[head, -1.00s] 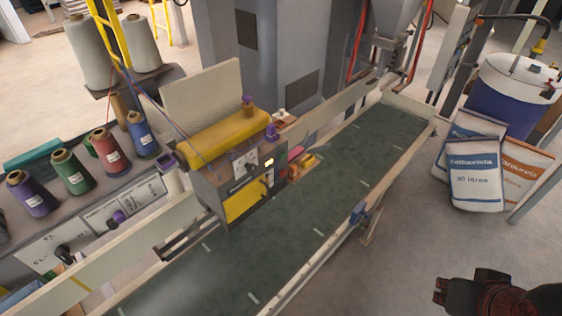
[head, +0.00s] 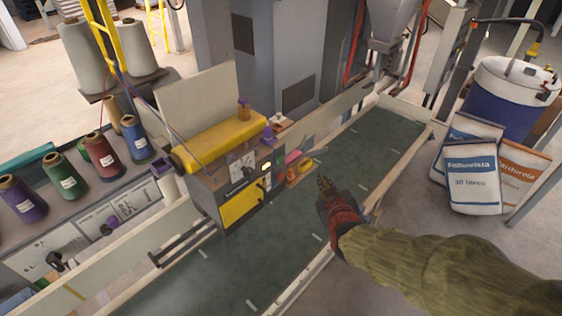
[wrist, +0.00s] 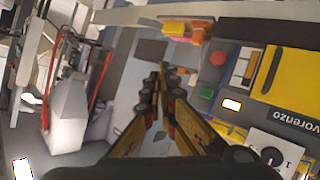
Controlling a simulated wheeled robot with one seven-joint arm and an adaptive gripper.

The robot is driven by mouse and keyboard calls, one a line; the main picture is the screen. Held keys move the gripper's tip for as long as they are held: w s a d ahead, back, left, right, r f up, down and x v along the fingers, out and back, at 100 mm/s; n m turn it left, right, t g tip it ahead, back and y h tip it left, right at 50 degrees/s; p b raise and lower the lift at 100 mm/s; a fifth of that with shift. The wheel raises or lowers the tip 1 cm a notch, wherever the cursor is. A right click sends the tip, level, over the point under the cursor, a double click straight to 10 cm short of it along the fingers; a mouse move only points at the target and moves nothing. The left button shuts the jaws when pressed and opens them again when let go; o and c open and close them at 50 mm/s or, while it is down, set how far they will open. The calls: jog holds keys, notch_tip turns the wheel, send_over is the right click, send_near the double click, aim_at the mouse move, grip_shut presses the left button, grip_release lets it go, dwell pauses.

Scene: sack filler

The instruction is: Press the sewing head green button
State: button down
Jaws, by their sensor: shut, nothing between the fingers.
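The sewing head is a grey and yellow box (head: 242,205) over the conveyor, and its panel with a yellow plate also shows at the right of the wrist view (wrist: 284,78). The round green button (wrist: 206,92) is on its grey face, close to a red button (wrist: 219,58) and a lit lamp (wrist: 232,104). I cannot make out the green button in the head view. My gripper (head: 323,184) is shut and empty, above the belt to the right of the sewing head. In the wrist view its fingertips (wrist: 160,78) are left of the green button, apart from it.
The green conveyor belt (head: 365,150) runs beneath with pale side rails. An orange and pink part (head: 298,168) sticks out beside the sewing head. Thread spools (head: 63,172) stand on the left bench. Filled sacks (head: 472,180) and a blue drum (head: 510,95) stand at right.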

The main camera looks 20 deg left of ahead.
aim_at(280, 159)
jog(key=a+f, duration=0.1)
jog(key=a+f+n+t, duration=0.1)
jog(key=a, duration=0.1)
jog(key=shift+w+a+y, duration=0.1)
jog(key=shift+a+y, duration=0.05)
jog(key=shift+y, duration=0.25)
jog(key=shift+a, duration=0.1)
jog(key=w+a+p, duration=0.1)
jog(key=w+a, duration=0.2)
jog(key=a, duration=0.5)
jog(key=shift+w, duration=0.2)
jog(key=shift+a, duration=0.1)
dwell(1.2)
jog(key=shift+w+a, duration=0.15)
jog(key=shift+a, duration=0.1)
